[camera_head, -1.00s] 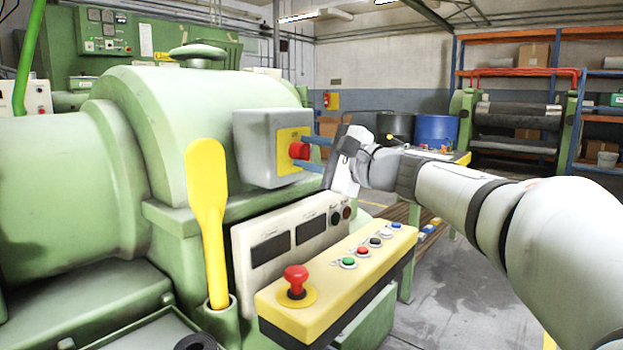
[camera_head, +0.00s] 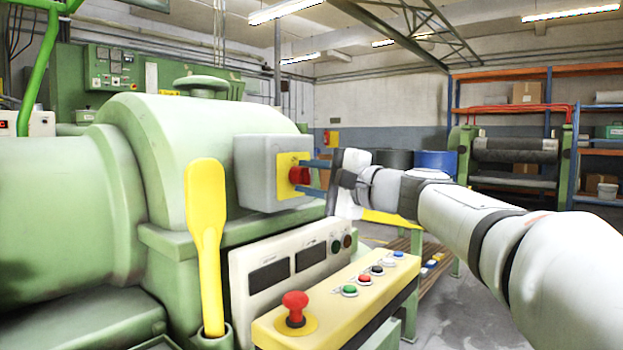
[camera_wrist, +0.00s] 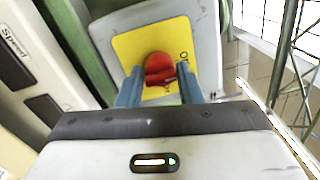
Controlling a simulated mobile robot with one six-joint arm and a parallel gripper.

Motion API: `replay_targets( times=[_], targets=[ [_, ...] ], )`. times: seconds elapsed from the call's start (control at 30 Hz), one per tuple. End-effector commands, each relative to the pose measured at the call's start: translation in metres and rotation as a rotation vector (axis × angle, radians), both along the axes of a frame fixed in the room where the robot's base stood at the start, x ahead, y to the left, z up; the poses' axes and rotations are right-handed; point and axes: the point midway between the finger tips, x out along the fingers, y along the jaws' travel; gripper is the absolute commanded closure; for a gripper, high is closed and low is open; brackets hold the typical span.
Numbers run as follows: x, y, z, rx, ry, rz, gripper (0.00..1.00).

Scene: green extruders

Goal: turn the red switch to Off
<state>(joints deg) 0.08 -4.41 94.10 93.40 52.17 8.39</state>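The red switch (camera_head: 299,175) is a knob on a yellow plate (camera_head: 286,160) on the side of a grey box (camera_head: 256,172). The box is mounted on the green machine. My gripper (camera_head: 309,176) has its two blue fingers apart, one above and one below the knob in the head view. Partly hidden markings show on the plate by the knob; I cannot read the switch position for certain.
Below the box is a yellow control panel (camera_head: 338,312) with a red mushroom button (camera_head: 295,306) and several small buttons. A yellow lever (camera_head: 206,230) stands at its left. A display panel (camera_head: 303,258) sits behind.

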Motion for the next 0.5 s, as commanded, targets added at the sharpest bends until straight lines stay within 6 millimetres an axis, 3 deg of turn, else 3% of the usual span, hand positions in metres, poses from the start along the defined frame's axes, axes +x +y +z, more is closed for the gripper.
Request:
replay_targets(
  times=[0.23, 0.5],
  targets=[
    [0.0003, 0.0007, -0.0033, -0.001, 0.004, 0.003, 0.49],
    [-0.0012, -0.0016, -0.001, 0.0, 0.002, 0.0, 0.49]
  ],
)
